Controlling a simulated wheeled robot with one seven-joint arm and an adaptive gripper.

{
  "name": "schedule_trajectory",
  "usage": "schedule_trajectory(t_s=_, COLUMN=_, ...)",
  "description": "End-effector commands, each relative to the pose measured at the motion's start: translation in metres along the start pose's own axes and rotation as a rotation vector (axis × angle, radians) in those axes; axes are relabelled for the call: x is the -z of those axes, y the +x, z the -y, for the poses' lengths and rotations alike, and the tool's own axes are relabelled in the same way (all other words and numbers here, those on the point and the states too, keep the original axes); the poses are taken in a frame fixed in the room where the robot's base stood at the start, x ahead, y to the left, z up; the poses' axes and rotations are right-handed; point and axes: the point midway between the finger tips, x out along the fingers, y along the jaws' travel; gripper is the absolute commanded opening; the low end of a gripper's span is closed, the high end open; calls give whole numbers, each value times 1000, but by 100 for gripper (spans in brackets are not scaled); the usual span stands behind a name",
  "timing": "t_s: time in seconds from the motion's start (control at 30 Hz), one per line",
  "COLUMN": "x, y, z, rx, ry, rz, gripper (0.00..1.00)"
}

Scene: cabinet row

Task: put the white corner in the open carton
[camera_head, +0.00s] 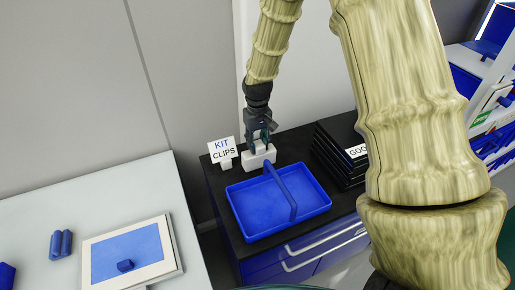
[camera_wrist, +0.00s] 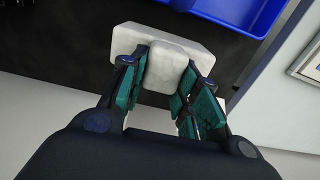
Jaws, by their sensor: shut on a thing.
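The white corner (camera_head: 259,157) is a pale block with a projecting stub, at the back of the dark counter behind a blue tray. My gripper (camera_head: 262,138) points down over it and is shut on it. In the wrist view, the two green-padded fingers of my gripper (camera_wrist: 170,82) close on the stub of the white corner (camera_wrist: 150,45). I cannot tell whether the block touches the counter. I cannot make out an open carton in either view.
The blue tray (camera_head: 250,208) with a bar across it stands just in front. A "KIT CLIPS" sign (camera_head: 223,150) is close on the left. Black stacked trays (camera_head: 335,160) stand right. A pale table (camera_head: 40,220) at left bears blue parts and a framed panel.

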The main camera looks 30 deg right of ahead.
Motion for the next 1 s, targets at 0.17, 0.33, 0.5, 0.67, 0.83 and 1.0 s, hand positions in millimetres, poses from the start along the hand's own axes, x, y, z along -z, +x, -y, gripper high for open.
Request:
schedule_trajectory(t_s=0.17, x=-1, y=19, z=0, rx=0, ry=0, rz=4, gripper=12)
schedule_trajectory(t_s=0.33, x=0, y=32, z=0, rx=0, ry=0, rz=1, gripper=12)
schedule_trajectory(t_s=0.5, x=0, y=33, z=0, rx=0, ry=0, rz=0, gripper=12)
schedule_trajectory(t_s=0.67, x=0, y=35, z=0, rx=0, ry=0, rz=1, gripper=12)
schedule_trajectory(t_s=0.83, x=0, y=35, z=0, rx=0, ry=0, rz=1, gripper=51)
schedule_trajectory(t_s=1.0, x=0, y=35, z=0, rx=0, ry=0, rz=1, gripper=53)
